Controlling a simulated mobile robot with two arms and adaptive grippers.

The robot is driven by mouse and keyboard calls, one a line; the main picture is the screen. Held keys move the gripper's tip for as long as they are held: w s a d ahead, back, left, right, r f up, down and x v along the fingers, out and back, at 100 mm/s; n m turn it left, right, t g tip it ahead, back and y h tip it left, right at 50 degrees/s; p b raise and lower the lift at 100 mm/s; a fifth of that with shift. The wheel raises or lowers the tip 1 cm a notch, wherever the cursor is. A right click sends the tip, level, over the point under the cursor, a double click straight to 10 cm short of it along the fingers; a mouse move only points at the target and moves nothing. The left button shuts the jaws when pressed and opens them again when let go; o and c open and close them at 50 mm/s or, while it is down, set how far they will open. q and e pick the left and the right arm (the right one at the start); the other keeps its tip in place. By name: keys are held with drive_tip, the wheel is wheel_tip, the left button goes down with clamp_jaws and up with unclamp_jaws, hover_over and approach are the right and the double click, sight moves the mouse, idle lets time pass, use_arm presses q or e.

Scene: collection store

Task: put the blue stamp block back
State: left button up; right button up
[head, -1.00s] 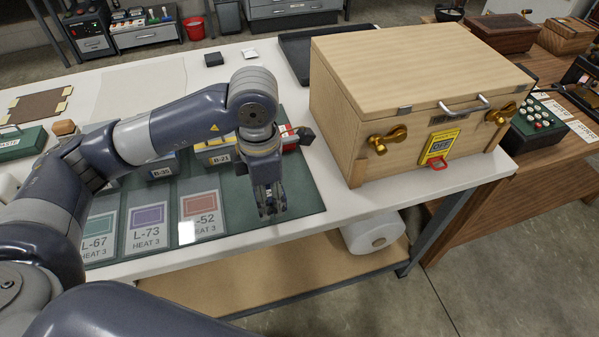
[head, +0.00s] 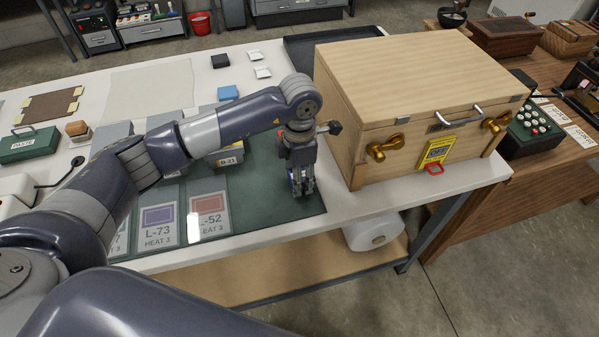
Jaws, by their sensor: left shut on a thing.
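My left gripper (head: 302,190) points down above the right part of the green mat (head: 262,207), left of the wooden chest. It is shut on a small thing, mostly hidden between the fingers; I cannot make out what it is. A flat blue block (head: 228,93) lies on the white table behind my left forearm; I cannot tell whether it is the stamp block. Grey blocks (head: 112,133) stand along the mat's back, partly behind my arm, one labelled B-21 (head: 230,160). My right gripper is out of view.
The large wooden chest (head: 420,75) with brass catches stands close right of my gripper. Printed cards, L-73 (head: 158,218) and L-52 (head: 209,210), lie on the mat. Small black (head: 220,61) and white pieces (head: 262,72) lie behind. A dark tray (head: 300,50) is near the chest.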

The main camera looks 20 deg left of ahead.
use_arm(q)
drive_tip(key=shift+f+b, duration=0.3)
drive_tip(key=o, duration=0.9)
drive_tip(key=shift+c, duration=0.2)
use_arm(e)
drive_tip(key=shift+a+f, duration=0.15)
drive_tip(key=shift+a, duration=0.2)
use_arm(q)
drive_tip(key=shift+r, duration=0.25)
wheel_tip(320, 180, up, 10)
drive_tip(key=b, duration=0.2)
drive_tip(key=shift+r+b, duration=0.25)
drive_tip(key=shift+b, duration=0.15)
drive_tip(key=shift+r, duration=0.7)
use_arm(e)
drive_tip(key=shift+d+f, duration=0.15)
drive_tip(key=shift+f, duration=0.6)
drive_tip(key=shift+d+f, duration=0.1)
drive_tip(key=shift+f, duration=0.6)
